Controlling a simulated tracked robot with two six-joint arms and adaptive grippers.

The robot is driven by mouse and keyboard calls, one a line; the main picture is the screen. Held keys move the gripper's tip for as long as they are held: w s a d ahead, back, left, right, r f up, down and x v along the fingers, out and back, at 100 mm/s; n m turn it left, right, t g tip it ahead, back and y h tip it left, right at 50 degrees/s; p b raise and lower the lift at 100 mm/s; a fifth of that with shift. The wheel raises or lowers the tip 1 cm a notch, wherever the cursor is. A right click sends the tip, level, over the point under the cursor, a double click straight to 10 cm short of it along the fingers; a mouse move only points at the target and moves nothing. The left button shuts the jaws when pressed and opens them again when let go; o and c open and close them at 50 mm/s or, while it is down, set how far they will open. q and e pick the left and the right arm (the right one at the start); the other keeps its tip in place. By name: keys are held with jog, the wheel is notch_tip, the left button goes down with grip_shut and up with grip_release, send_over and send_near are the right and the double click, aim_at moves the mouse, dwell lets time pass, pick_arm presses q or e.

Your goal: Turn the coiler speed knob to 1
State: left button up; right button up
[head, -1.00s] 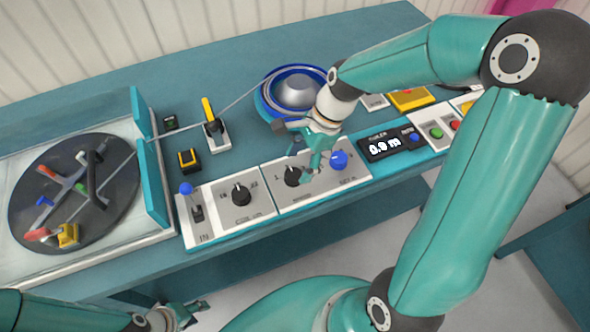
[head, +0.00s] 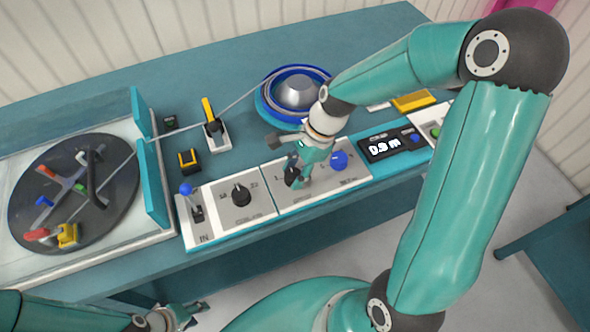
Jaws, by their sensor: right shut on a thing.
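The control panel (head: 333,182) runs along the bench's front edge. Its right part has a black knob (head: 290,181) with a 1 printed near it, mostly covered by my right gripper (head: 295,172). My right gripper reaches down from above and is shut on this black knob. The knob's pointer direction is hidden. A second black knob (head: 241,195) sits uncovered on the panel to the left. My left gripper (head: 192,312) hangs low at the bottom left, in front of the bench and far from the knobs; its finger gap is unclear.
A blue knob (head: 339,160) sits close right of my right gripper. The dark turntable (head: 112,205) is left.

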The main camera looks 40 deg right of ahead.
jog(key=shift+n, duration=0.5)
jog(key=shift+w+r+n+g+p, duration=0.1)
jog(key=shift+n+g+p, duration=0.3)
jog(key=shift+n, duration=0.2)
jog(key=n+g+p, duration=0.1)
jog(key=n, duration=0.2)
jog(key=shift+w, duration=0.1)
jog(key=n+g, duration=0.1)
jog(key=n, duration=0.3)
jog(key=shift+g, duration=0.3)
jog(key=shift+w+n+g+h+p, duration=0.1)
jog(key=shift+n+g+h+p, duration=0.4)
jog(key=shift+n, duration=0.9)
jog(key=o, duration=1.1)
jog(key=shift+o, duration=0.2)
jog(key=shift+a, duration=0.1)
